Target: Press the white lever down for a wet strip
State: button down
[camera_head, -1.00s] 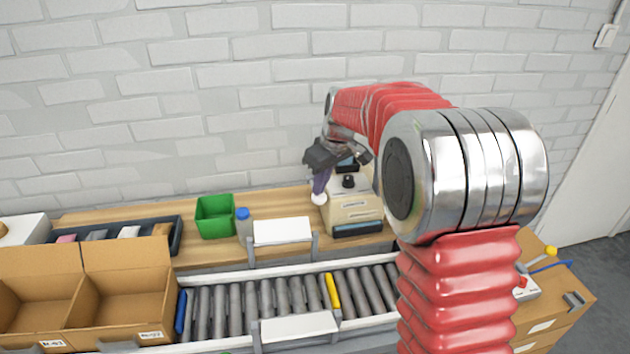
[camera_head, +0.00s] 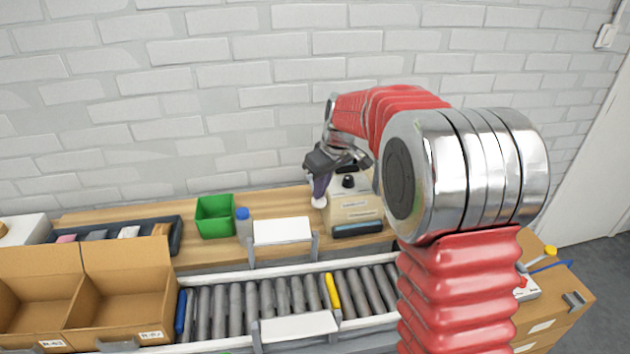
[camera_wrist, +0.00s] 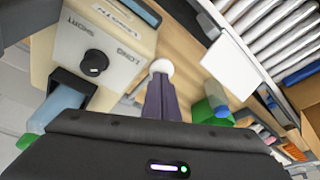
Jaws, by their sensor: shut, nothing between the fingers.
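The white lever's round knob (camera_head: 319,202) shows at the left side of a cream tape dispenser (camera_head: 350,205) on the wooden bench. The wrist view shows the knob (camera_wrist: 161,67) beside the dispenser (camera_wrist: 75,45), just beyond my fingertips. My gripper (camera_head: 320,194) points down with its dark purple fingers shut and empty. In the wrist view the fingers (camera_wrist: 162,80) end right at the knob and seem to touch its top. The lever's arm is mostly hidden.
A black dial (camera_wrist: 94,62) and a blue bottle (camera_wrist: 58,108) are on the dispenser. A green bin (camera_head: 215,216), a blue-capped bottle (camera_head: 243,222) and a white plate (camera_head: 282,231) stand to the left. The roller conveyor (camera_head: 250,298) runs in front.

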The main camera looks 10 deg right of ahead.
jog(key=shift+s+f, duration=0.2)
jog(key=shift+f, duration=0.8)
jog(key=shift+s+f, duration=0.15)
jog(key=shift+f, duration=0.85)
dwell(1.0)
dwell(0.4)
jog(key=shift+w+r, duration=0.4)
jog(key=shift+r, duration=1.15)
jog(key=shift+w+r, duration=0.4)
jog(key=shift+r, duration=1.2)
jog(key=shift+w+r, duration=0.4)
jog(key=shift+r, duration=1.15)
notch_tip(320, 180, up, 5)
send_over(321, 202)
jog(key=w, duration=0.2)
jog(key=shift+w, duration=0.2)
